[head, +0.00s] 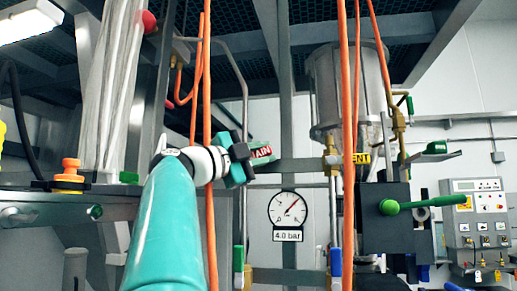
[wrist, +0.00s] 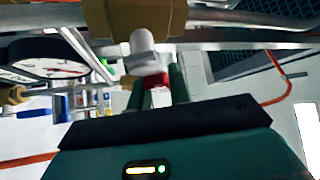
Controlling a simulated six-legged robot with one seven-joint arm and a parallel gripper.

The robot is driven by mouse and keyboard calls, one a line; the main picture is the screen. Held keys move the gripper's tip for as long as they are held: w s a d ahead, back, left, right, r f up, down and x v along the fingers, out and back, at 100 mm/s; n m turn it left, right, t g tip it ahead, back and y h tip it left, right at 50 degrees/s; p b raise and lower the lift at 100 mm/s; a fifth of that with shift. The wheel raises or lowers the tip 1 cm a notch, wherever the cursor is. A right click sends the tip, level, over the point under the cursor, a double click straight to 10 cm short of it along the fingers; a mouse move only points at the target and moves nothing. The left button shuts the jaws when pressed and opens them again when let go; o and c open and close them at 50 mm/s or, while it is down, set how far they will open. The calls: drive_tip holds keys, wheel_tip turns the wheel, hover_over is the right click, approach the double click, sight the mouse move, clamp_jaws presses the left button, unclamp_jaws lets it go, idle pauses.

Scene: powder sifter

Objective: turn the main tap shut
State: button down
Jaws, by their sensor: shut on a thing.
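The main tap shows in the wrist view as a brass body (wrist: 145,18) on a pipe, with a pale stem and a red handle (wrist: 155,81) below it. My gripper (wrist: 155,88) has its two green fingers on either side of the red handle and is shut on it. In the head view my gripper (head: 248,165) is beside the red MAIN label (head: 262,152). My gripper hides the tap's body and handle in that view, so the handle's angle cannot be told there.
A round pressure gauge (head: 288,210) marked 4.0 bar sits below and right of my gripper. Orange hoses (head: 348,120) hang nearby. A green-knobbed lever (head: 390,207) and a control panel (head: 478,220) stand at right. An orange knob (head: 68,175) is at left.

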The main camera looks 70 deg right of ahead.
drive_tip(key=shift+s+f+m+t+y, duration=0.1)
drive_tip(key=shift+f+m+t+y, duration=0.2)
drive_tip(key=shift+f+m+y, duration=0.5)
drive_tip(key=shift+s+f+m+t+y, duration=0.1)
drive_tip(key=shift+f+m+t+y, duration=0.2)
drive_tip(key=shift+m+y, duration=0.5)
drive_tip(key=shift+m, duration=0.3)
drive_tip(key=c, duration=1.3)
unclamp_jaws()
drive_tip(key=shift+w+a, duration=0.25)
drive_tip(key=v, duration=0.6)
drive_tip(key=shift+w+a, duration=0.15)
drive_tip(key=shift+a, duration=0.2)
